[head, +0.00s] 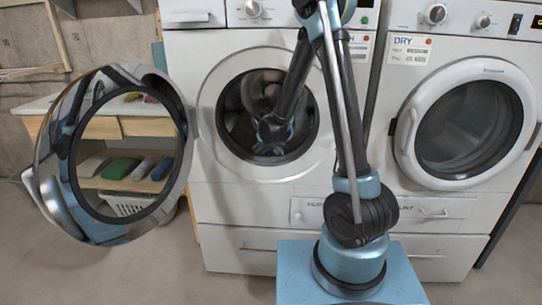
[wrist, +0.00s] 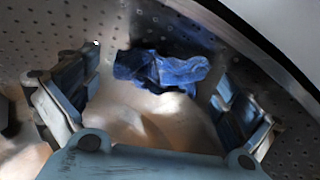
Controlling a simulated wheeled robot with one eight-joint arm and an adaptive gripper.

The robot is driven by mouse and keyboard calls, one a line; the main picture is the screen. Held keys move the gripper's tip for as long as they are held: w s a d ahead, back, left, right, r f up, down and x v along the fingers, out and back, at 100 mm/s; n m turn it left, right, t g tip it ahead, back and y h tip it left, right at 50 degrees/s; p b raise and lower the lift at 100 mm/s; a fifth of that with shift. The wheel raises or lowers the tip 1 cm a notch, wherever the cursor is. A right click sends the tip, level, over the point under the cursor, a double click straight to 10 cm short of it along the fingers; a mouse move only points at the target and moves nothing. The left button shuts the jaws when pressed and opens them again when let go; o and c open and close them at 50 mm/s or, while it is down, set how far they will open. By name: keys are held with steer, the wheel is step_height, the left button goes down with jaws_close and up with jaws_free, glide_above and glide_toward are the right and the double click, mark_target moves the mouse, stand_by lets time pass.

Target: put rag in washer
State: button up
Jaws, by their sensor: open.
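The washer (head: 225,215) is the left white machine, with its round door (head: 178,105) swung wide open to the left. My arm reaches through the opening, and my gripper (head: 272,135) is inside the dark drum. In the wrist view my gripper (wrist: 156,78) has its two fingers spread wide apart. A crumpled blue rag (wrist: 165,68) lies against the perforated drum wall (wrist: 150,20), beyond and between the fingers. I see no finger closed on it. The rag cannot be made out in the head view.
The dryer (head: 435,205) stands to the right with its round door (head: 467,125) shut. A wooden shelf unit (head: 100,126) at the left holds folded cloths (head: 122,168) above a white basket (head: 125,205). Floor at lower left is clear.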

steer(key=v, duration=1.2)
stand_by(0.5)
